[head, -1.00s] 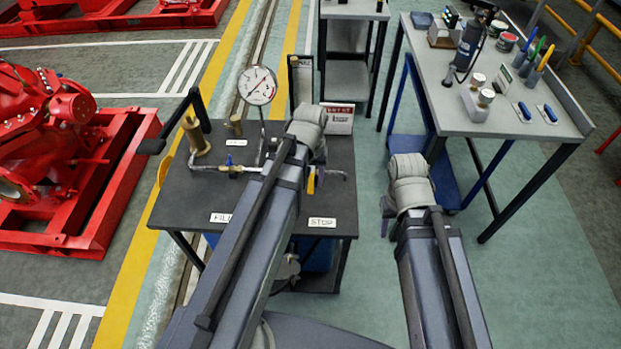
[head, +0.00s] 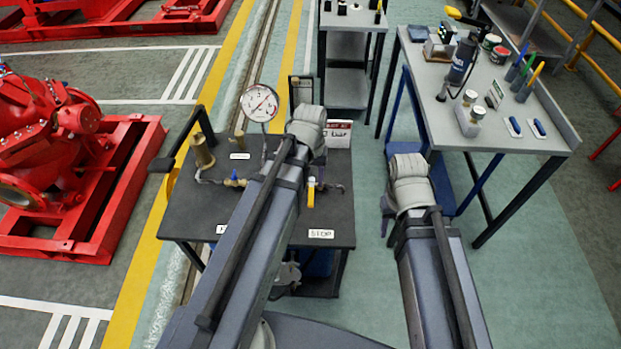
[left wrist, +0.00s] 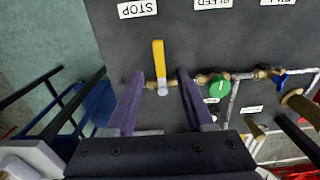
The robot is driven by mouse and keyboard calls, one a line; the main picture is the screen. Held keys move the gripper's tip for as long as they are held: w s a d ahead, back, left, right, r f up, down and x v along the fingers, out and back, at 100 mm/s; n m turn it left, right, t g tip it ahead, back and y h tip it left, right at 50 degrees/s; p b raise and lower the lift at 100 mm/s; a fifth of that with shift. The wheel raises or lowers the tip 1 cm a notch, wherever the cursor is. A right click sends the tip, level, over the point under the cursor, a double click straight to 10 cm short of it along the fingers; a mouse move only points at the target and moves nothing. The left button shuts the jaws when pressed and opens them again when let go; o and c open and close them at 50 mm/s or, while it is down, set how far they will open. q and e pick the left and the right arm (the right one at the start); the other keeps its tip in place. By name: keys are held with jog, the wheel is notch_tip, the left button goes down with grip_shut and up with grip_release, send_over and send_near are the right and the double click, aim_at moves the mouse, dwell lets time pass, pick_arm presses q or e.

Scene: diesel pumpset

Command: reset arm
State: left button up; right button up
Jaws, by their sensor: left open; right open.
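My left gripper (left wrist: 160,90) is open in the left wrist view, its two purple fingers apart above the dark pump table. A yellow lever (left wrist: 159,62) on the brass pipe shows in the gap between the fingers; I cannot tell whether they touch it. The lever also shows in the head view (head: 310,192), beside my left arm. In the head view my left arm hides most of that gripper. My right gripper (head: 384,222) points down over the floor, right of the table; only a bit of purple finger shows beside the grey wrist.
The pump table (head: 325,215) carries a pressure gauge (head: 259,103), brass fittings and labels. A workbench (head: 476,131) with tools stands right, with a blue frame beneath. A grey shelf (head: 345,18) is behind. A red pump (head: 50,135) is left. Floor is open at lower right.

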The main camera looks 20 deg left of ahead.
pick_arm(q)
jog(key=shift+r, duration=0.3)
jog(key=s+d+m+y, duration=0.1)
jog(key=s+d+m, duration=0.5)
jog(key=d, duration=0.6)
jog(key=shift+s+d+m, duration=0.3)
jog(key=shift+s+m, duration=0.1)
jog(key=shift+s, duration=0.8)
